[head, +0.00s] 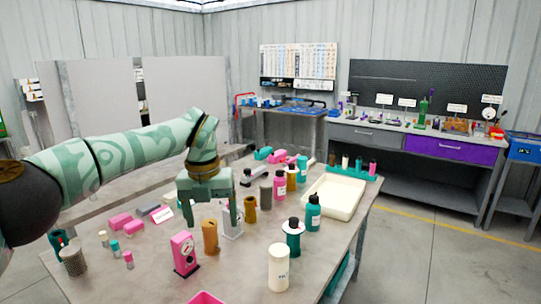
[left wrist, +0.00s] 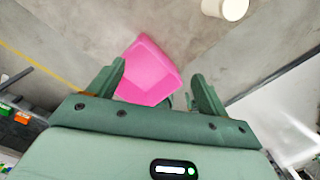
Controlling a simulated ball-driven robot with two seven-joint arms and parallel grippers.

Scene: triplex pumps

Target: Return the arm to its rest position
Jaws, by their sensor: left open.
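My left arm (head: 110,155) comes in from the left in the head view and reaches out over the table (head: 225,280). My left gripper (head: 208,222) points down above the table's middle, its jaws apart. In the left wrist view the gripper (left wrist: 160,78) shows two spread fingers with nothing held between them. A pink tray (left wrist: 150,72) lies beyond the fingers there, and its rim shows at the bottom edge of the head view (head: 206,298). My right gripper is in neither view.
Around the gripper stand a brown bottle (head: 210,238), a pink gauge-like device (head: 185,254), a cream cylinder (head: 279,267) and a teal bottle (head: 313,213). A cream tray (head: 350,208) lies to the right. A workbench (head: 400,140) stands behind. Bare floor (head: 430,260) shows at right.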

